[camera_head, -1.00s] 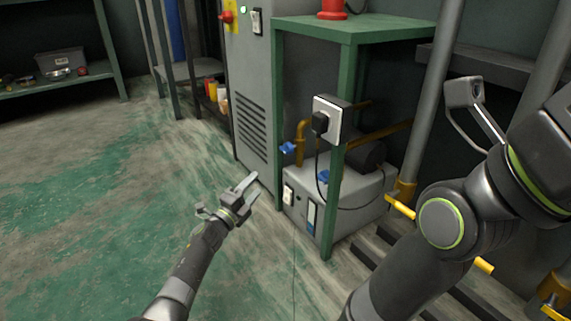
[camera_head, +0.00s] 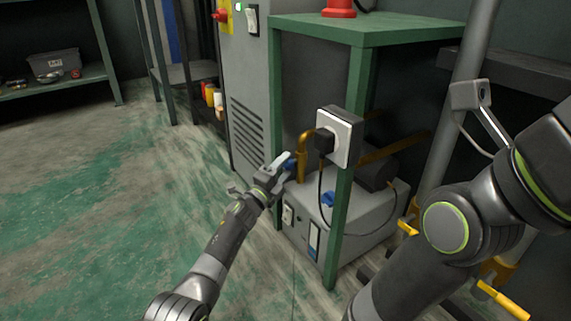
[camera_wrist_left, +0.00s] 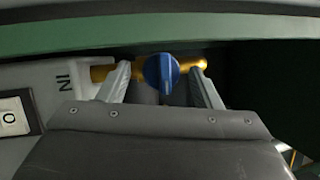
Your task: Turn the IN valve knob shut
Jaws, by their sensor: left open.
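The blue IN valve knob (camera_wrist_left: 161,73) sits on a brass pipe, with a rotated IN label (camera_wrist_left: 65,83) on the grey casing beside it. In the head view the blue knob (camera_head: 291,166) is partly covered by my left gripper (camera_head: 281,163). In the left wrist view my left gripper (camera_wrist_left: 160,70) is open, one finger on each side of the knob, with gaps between. The knob's raised grip runs up and down in that view. My right arm is at the right of the head view; its fingers are not visible.
A second blue knob (camera_head: 328,199) is on top of the grey machine (camera_head: 345,236). A green table leg (camera_head: 340,215) and a white socket with a black plug (camera_head: 340,137) stand close by. A tall grey cabinet (camera_head: 243,75) is behind. The floor at left is free.

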